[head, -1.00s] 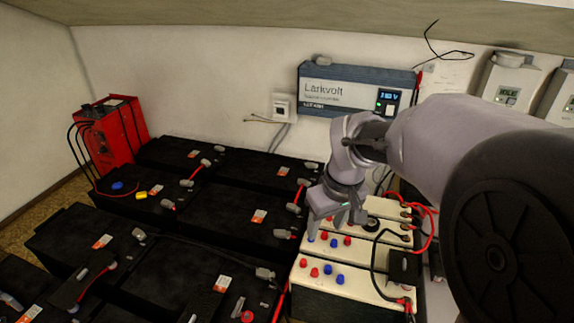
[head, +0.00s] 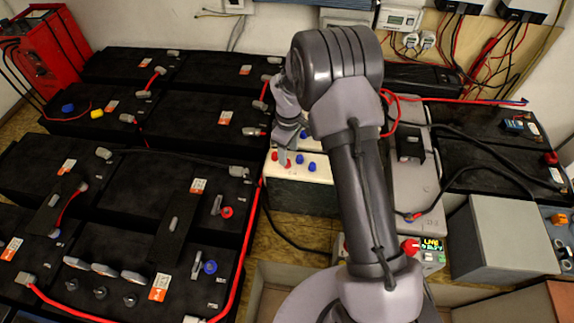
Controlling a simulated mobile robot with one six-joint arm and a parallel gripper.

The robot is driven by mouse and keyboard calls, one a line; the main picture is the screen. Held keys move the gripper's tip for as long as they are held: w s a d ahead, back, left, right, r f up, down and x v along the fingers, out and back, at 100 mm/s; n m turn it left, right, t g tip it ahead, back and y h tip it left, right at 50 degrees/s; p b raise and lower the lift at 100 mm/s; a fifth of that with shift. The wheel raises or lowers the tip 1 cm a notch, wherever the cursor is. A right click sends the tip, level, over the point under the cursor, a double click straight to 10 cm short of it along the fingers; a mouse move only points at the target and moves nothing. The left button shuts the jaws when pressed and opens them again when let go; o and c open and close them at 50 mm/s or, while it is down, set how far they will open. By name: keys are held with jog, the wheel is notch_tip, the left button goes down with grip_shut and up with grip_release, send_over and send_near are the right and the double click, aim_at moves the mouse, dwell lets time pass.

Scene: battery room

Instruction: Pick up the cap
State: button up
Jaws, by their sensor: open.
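Several small red and blue caps sit on the cream battery (head: 312,176) at the centre. Among them are a red cap (head: 299,159), a blue cap (head: 312,167) and another red cap (head: 285,163). My gripper (head: 283,158) is open and points down over the left end of this battery, close to the red caps. I cannot tell whether it touches one. My arm hides the right part of the battery and whatever caps are there. A blue cap (head: 68,108) and a yellow cap (head: 97,113) lie on a black battery at the left.
Black batteries (head: 150,185) with cables and terminals fill the left. A red charger (head: 45,55) stands at the back left. A grey box (head: 500,235) and black cables (head: 470,150) are at the right. A strip of floor (head: 300,228) shows in front of the cream battery.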

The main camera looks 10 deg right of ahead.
jog(key=f, duration=0.1)
jog(key=f+b, duration=0.1)
jog(key=f, duration=0.1)
jog(key=f+b, duration=0.1)
jog(key=f, duration=0.1)
jog(key=shift+w+a, duration=0.15)
jog(key=shift+w, duration=0.2)
jog(key=shift+r, duration=0.15)
grip_shut()
jog(key=shift+r, duration=0.15)
